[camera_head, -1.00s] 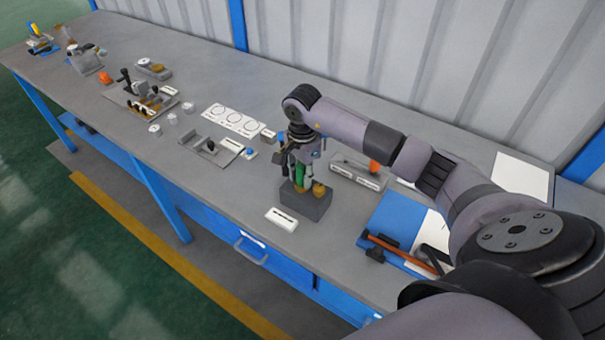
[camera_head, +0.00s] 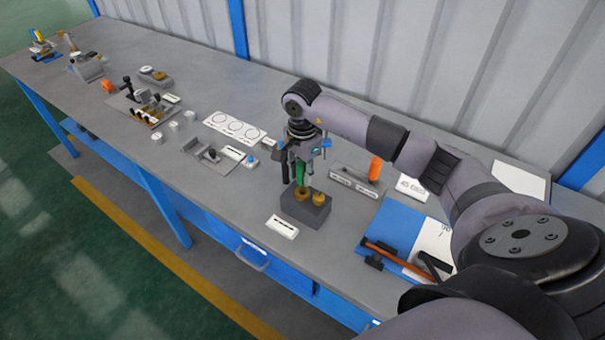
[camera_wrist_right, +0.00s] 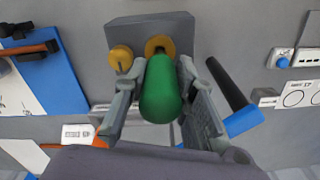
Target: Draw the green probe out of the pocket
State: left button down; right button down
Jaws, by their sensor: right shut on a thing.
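The green probe (camera_head: 300,171) is upright between the fingers of my right gripper (camera_head: 300,167), above a dark grey block (camera_head: 306,210) with two brass collars. In the right wrist view the probe (camera_wrist_right: 160,92) lies between both fingertips (camera_wrist_right: 162,98), in line with one brass collar (camera_wrist_right: 157,44) of the block (camera_wrist_right: 184,30). The other collar (camera_wrist_right: 121,58) is beside it with a small pin-like top. I cannot tell whether the probe's lower end is still inside the collar. My left gripper is not in view.
A white label plate (camera_head: 282,227) lies in front of the block. A grey holder (camera_head: 357,181) with an orange piece (camera_head: 375,168) stands to its right. Small fixtures line the bench to the left.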

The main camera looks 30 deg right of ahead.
aim_at(301, 166)
jog(key=shift+r+p, duration=0.55)
jog(key=shift+r, duration=0.85)
